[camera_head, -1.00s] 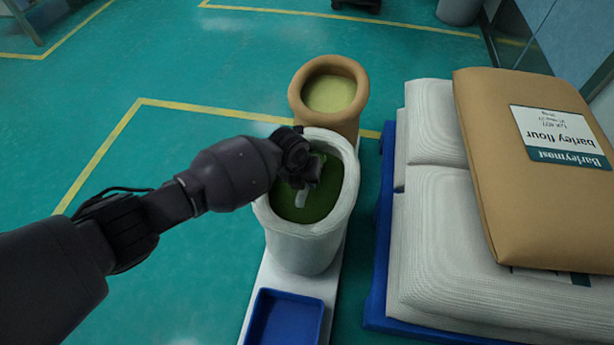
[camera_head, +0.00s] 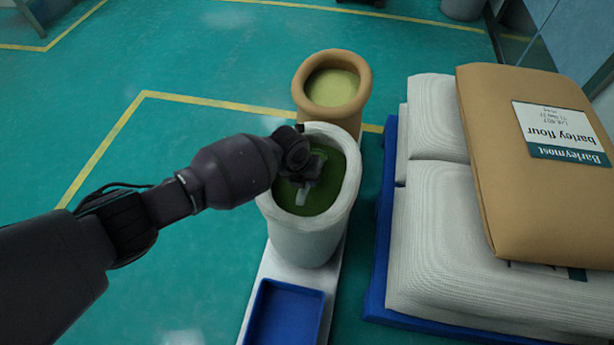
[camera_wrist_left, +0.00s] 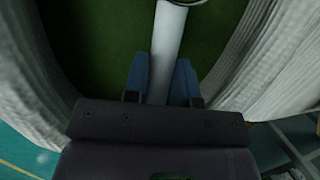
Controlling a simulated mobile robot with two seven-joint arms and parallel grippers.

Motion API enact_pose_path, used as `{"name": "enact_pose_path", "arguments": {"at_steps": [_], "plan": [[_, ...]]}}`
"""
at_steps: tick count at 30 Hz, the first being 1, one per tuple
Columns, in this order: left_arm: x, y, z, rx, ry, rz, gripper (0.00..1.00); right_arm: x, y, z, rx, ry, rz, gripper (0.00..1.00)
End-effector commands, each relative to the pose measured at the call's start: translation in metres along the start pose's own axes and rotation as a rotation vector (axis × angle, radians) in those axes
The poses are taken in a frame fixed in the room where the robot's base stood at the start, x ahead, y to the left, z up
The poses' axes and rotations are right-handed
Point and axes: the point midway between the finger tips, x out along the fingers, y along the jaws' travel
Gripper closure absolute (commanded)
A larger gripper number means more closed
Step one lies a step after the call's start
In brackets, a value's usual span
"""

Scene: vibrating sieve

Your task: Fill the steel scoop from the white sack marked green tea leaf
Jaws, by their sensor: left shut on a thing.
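The white sack (camera_head: 308,237) stands open, with dark green leaf (camera_head: 326,196) inside. My left gripper (camera_head: 301,184) reaches down into its mouth. In the left wrist view the gripper (camera_wrist_left: 161,80) is shut on the pale handle of the scoop (camera_wrist_left: 168,45), which runs away from me toward the green leaf. A short pale piece of the scoop (camera_head: 302,197) shows below the gripper in the head view. The scoop's bowl is mostly out of view at the top edge of the wrist view, so its fill cannot be seen. My right gripper is not in view.
A brown open sack (camera_head: 334,68) with pale yellow contents stands behind the white one. A blue tray (camera_head: 285,314) lies in front on a white board (camera_head: 259,276). At right, a blue pallet (camera_head: 376,289) bears white sacks (camera_head: 436,225) and a brown barley flour sack (camera_head: 500,170).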

Motion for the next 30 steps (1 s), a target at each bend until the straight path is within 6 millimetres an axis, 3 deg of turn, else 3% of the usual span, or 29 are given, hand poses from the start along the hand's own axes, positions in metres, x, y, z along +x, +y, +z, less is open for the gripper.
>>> {"name": "enact_pose_path", "arguments": {"at_steps": [6, 9, 30], "plan": [[0.0, 0.0, 0.0, 0.0, 0.0, 0.0, 1.0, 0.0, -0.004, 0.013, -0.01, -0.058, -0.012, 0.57], [-0.01, -0.002, 0.004, 0.001, -0.004, 0.001, 1.0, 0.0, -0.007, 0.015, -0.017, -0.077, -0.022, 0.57], [-0.054, -0.011, 0.011, 0.002, -0.005, 0.001, 1.0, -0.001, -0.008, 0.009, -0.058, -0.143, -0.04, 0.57]]}}
